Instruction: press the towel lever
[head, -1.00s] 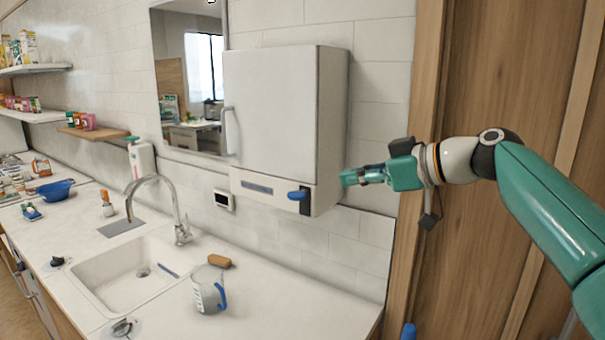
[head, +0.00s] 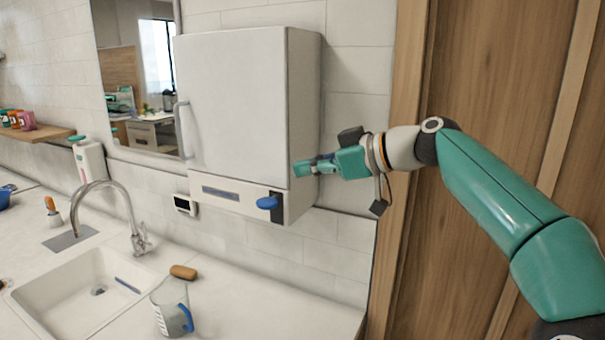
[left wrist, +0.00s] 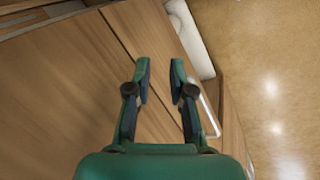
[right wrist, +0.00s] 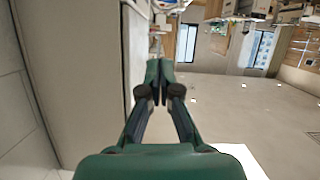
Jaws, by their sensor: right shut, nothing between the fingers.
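The towel lever (head: 268,202) is a blue paddle on a dark plate, low on the front right of the white wall dispenser (head: 245,110). My right gripper (head: 299,168) is shut and empty. In the head view it shows up and to the right of the lever, by the dispenser's right side; whether it touches the casing I cannot tell. In the right wrist view its closed fingers (right wrist: 159,72) point along a pale wall of the casing, and the lever is not seen there. My left gripper (left wrist: 160,80) is open and empty over wooden cabinet fronts (left wrist: 60,90).
Below the dispenser is a white counter (head: 260,290) with a clear jug (head: 170,308), a brown brush-like block (head: 183,272), a sink (head: 90,285) and a curved tap (head: 108,190). A small display (head: 184,205) is on the wall. A wooden panel (head: 480,110) stands right.

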